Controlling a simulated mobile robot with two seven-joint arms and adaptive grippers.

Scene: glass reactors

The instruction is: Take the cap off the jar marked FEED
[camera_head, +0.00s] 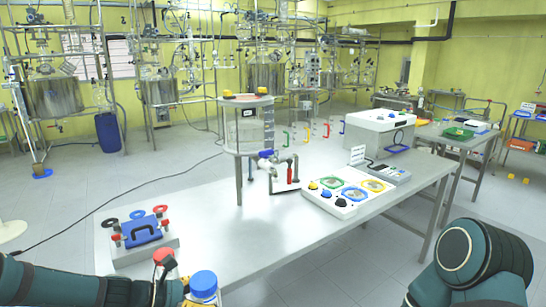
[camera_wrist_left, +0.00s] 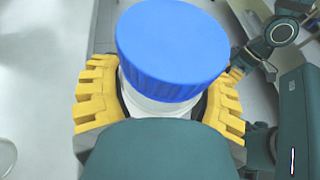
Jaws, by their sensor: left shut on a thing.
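In the left wrist view the blue cap (camera_wrist_left: 172,48) is on top of the white jar body (camera_wrist_left: 158,104). My left gripper (camera_wrist_left: 160,106) has its yellow fingers on both sides of the jar body, just below the cap, and is shut on it. No FEED marking is readable on either jar. My right gripper is out of view.
A rack with a blue handle and red and black rings (camera_head: 145,237) stands to the left. A clear vessel on legs (camera_head: 248,126), a panel with coloured pads (camera_head: 343,193) and a white box (camera_head: 388,128) are further back. The table middle (camera_head: 235,235) is clear.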

